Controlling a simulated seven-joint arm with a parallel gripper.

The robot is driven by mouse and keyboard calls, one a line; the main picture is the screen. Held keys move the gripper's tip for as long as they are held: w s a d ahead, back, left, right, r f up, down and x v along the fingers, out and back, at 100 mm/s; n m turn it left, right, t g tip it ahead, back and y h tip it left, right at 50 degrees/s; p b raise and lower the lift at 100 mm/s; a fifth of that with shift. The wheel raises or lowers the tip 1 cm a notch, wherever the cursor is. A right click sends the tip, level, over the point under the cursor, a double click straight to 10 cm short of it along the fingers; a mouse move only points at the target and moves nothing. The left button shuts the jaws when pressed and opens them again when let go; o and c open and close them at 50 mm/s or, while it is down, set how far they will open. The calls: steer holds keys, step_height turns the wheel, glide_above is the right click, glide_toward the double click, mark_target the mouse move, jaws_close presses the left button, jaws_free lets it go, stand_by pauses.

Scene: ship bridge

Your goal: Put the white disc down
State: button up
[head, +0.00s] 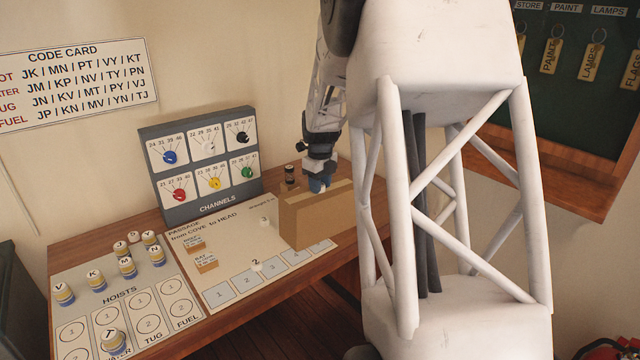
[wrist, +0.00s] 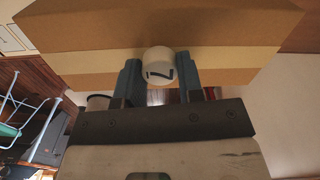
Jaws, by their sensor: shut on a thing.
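My gripper (head: 318,186) is behind the cardboard box (head: 315,218) on the desk, pointing down. In the wrist view my gripper (wrist: 160,80) is shut on a white disc (wrist: 158,60) with a dark mark on its face. The box's banded side (wrist: 90,62) is close beyond the disc; I cannot tell whether they touch. In the head view the held disc is hidden. Two other white discs are on the passage board (head: 225,235): one near the box (head: 265,221), one marked 2 (head: 256,264) by the numbered squares.
A dark jar (head: 291,176) stands left of my gripper. The channels panel (head: 205,160) rises at the back. The hoists board (head: 125,300) at left carries several lettered pieces.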

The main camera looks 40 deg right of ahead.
steer(key=o, duration=0.9)
steer(key=shift+r, duration=0.15)
step_height(320, 180, up, 12)
stand_by(0.8)
steer(key=shift+a, duration=0.15)
